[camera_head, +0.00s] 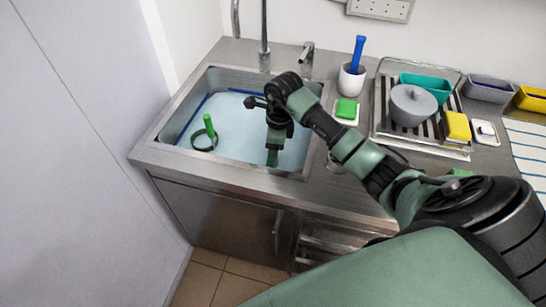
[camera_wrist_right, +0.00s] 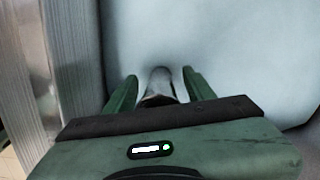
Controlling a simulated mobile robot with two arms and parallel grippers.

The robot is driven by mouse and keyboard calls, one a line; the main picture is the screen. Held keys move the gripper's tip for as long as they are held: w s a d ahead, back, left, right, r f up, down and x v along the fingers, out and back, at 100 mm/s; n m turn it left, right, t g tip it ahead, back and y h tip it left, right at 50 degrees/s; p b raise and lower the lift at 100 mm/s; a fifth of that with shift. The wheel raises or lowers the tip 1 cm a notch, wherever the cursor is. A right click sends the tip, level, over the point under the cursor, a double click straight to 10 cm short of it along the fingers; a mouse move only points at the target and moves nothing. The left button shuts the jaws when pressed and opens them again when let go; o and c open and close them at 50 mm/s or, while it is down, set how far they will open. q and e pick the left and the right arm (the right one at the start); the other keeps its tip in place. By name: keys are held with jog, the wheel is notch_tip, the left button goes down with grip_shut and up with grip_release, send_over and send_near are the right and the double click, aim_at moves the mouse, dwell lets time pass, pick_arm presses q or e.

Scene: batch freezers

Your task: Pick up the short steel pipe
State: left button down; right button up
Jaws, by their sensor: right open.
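The short steel pipe (camera_wrist_right: 159,82) shows in the right wrist view as a small grey, rounded metal piece against the pale blue sink interior. My right gripper (camera_wrist_right: 160,75) is open, with one green finger on each side of the pipe. A gap shows between each finger and the pipe. The near part of the pipe is hidden behind the gripper body. In the head view my right gripper (camera_head: 272,157) points down into the right part of the sink (camera_head: 222,168), and I cannot make out the pipe there. My left gripper is not in view.
A green-handled ring-shaped item (camera_head: 209,126) lies in the sink's left part. A faucet (camera_head: 264,35) rises behind the sink.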

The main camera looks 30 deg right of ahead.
jog(key=shift+f, duration=0.35)
jog(key=c, duration=1.2)
jog(key=shift+o, duration=0.2)
jog(key=shift+w+r, duration=0.1)
jog(key=shift+r, duration=0.1)
